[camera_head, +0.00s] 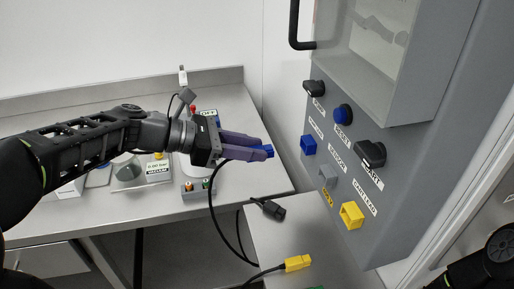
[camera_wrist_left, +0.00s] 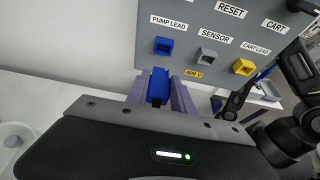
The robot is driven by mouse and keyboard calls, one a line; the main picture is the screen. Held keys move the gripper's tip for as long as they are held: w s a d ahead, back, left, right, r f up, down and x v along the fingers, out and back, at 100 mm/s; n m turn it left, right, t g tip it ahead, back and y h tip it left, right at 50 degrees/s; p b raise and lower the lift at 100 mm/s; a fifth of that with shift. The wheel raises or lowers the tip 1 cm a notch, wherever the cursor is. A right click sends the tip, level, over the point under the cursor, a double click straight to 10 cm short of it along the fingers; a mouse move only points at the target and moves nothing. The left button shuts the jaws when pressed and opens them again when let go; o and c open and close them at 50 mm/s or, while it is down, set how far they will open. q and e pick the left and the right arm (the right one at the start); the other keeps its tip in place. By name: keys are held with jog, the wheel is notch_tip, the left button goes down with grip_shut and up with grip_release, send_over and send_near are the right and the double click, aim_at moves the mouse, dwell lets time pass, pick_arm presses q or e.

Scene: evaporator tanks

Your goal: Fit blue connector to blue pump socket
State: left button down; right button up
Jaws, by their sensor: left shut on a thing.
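The blue connector (camera_head: 268,151) is held between the purple fingers of my left gripper (camera_head: 262,150), which is shut on it. It also shows in the left wrist view (camera_wrist_left: 158,88), pointing toward the panel. The blue pump socket (camera_head: 308,145) is on the grey panel, a short way right of the connector, with a visible gap between them. In the left wrist view the blue socket (camera_wrist_left: 164,46) sits under the PUMP LEAD label, above and slightly right of the connector. Part of my right arm shows at the lower right, but its gripper cannot be made out.
The panel also has a grey sensor socket (camera_head: 328,175), a yellow socket (camera_head: 352,215), a blue reset button (camera_head: 343,113) and black knobs. A black connector (camera_head: 268,208) and a yellow connector (camera_head: 297,263) lie on a lower grey surface. A steel bench (camera_head: 245,150) stands behind my left gripper.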

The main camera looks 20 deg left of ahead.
pick_arm(q)
jog(key=shift+d+p, duration=0.1)
jog(key=shift+p, duration=0.2)
jog(key=shift+w+d+p, duration=0.1)
jog(key=shift+w+d, duration=0.4)
jog(key=shift+d, duration=0.3)
jog(key=shift+w+d+p, duration=0.15)
jog(key=shift+w+d, duration=0.35)
jog(key=shift+d, duration=0.3)
jog(key=shift+w+d+p, duration=0.1)
jog(key=shift+w+d, duration=0.4)
jog(key=shift+d, duration=0.3)
jog(key=shift+p, duration=0.55)
jog(key=shift+w+d, duration=0.75)
jog(key=shift+d, duration=0.35)
dwell(0.4)
jog(key=shift+s+a, duration=0.1)
jog(key=shift+a, duration=0.1)
jog(key=shift+s+a, duration=0.45)
jog(key=shift+a, duration=0.2)
